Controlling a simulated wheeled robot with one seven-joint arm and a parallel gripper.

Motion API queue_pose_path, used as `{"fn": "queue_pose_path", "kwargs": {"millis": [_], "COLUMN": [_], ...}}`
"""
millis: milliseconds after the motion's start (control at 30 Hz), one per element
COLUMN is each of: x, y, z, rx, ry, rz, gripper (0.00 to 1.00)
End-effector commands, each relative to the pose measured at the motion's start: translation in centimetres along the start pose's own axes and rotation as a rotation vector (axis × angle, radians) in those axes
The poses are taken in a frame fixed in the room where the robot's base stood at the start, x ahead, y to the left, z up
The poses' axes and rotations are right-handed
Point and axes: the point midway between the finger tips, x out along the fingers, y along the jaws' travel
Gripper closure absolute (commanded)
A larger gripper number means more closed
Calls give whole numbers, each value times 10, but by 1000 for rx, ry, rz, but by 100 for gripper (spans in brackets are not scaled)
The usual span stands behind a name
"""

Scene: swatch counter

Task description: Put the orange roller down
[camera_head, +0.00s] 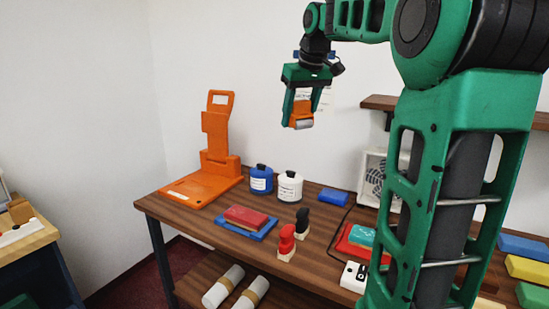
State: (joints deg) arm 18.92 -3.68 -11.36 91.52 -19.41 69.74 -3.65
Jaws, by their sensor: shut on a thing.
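My gripper (303,106) hangs high above the counter, pointing down, in front of the white wall. It is shut on the orange roller (301,113), whose orange body shows between the green fingers. A grey cylinder shows at the roller's lower end. The roller is well clear of the wooden counter (190,219) and touches nothing below it. Part of the roller is hidden by the fingers.
On the counter stand an orange stand (218,150), a blue bottle (261,180), a white bottle (290,187), a red block on a blue tray (247,224) and red (286,240) and black (302,222) stamps. Bare wood shows at front left.

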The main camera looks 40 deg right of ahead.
Motion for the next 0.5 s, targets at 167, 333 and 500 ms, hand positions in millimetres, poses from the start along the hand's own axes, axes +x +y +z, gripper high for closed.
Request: {"fn": "queue_pose_path", "kwargs": {"millis": [167,333,500], "x": [-72,-114,-143], "y": [28,42,50], "z": [-9,-11,-12], "rx": [151,246,313], "ry": [7,8,9], "rz": [67,101,122], "gripper": [70,70,70]}}
